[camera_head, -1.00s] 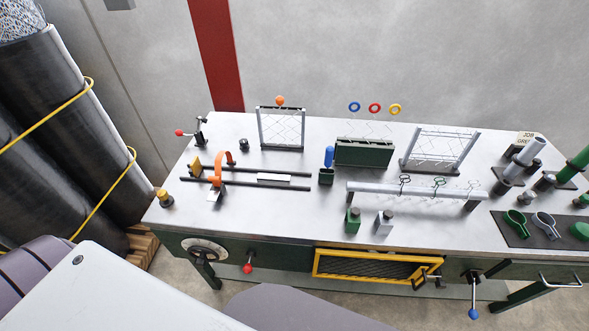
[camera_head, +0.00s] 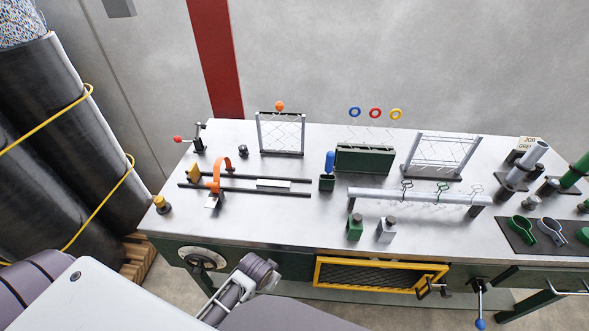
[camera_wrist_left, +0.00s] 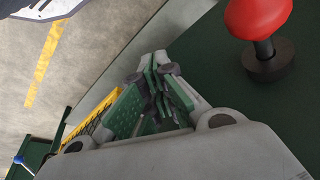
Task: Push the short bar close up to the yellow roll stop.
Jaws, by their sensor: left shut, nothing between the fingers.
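Two dark parallel rails (camera_head: 262,192) lie on the bench at the left. A pale strip (camera_head: 273,184) lies between the rails, well right of the yellow block. I cannot tell whether it is the short bar. My left wrist (camera_head: 258,271) is below the bench's front edge. Its gripper (camera_wrist_left: 163,86) is shut and empty in the left wrist view, beside a red knob (camera_wrist_left: 258,16). My right gripper is not in view.
A yellow-topped knob (camera_head: 160,203) stands at the left corner. A green and a grey block (camera_head: 386,230) stand right of the rails. The bench's front left is mostly clear.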

